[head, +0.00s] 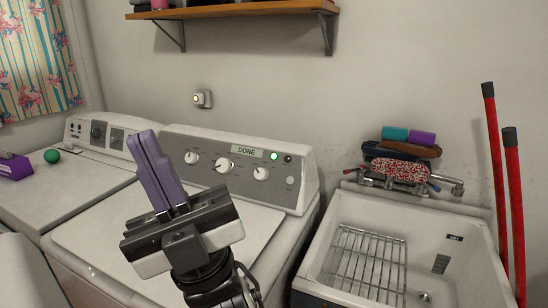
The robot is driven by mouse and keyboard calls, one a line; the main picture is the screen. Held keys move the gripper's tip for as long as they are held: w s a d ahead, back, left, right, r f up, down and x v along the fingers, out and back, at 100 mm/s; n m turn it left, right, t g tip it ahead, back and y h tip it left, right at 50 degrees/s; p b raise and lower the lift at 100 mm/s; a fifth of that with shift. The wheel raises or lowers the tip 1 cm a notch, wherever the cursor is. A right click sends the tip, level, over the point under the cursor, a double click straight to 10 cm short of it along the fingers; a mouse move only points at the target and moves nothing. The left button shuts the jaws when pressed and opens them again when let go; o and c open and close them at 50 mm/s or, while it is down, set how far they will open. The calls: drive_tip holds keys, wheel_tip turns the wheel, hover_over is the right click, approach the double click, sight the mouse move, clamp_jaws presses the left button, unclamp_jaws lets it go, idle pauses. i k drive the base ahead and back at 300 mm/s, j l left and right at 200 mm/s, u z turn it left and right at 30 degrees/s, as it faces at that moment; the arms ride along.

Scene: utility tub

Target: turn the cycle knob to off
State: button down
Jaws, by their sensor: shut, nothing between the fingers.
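The washer's control panel (240,165) stands upright at the back of the white lid, with a left knob (191,157), a larger middle knob (224,165) and a right knob (261,173). The knob labels are too small to read, so I cannot tell which is the cycle knob or where it points. A display (248,151) reads DONE, with a green light beside it. My gripper (146,138) is above the washer lid, left of the knobs and apart from them. Its purple fingers are shut together, with nothing held, pointing up and left in the picture.
A second machine (98,180) stands at the left, with a green ball (51,156) and purple box (14,167) on top. A utility tub (345,212) with a wire rack (365,262) is at the right, beside red poles (513,200). A shelf (235,10) hangs above.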

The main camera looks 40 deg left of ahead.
sight(224, 166)
drive_tip(key=u, duration=1.55)
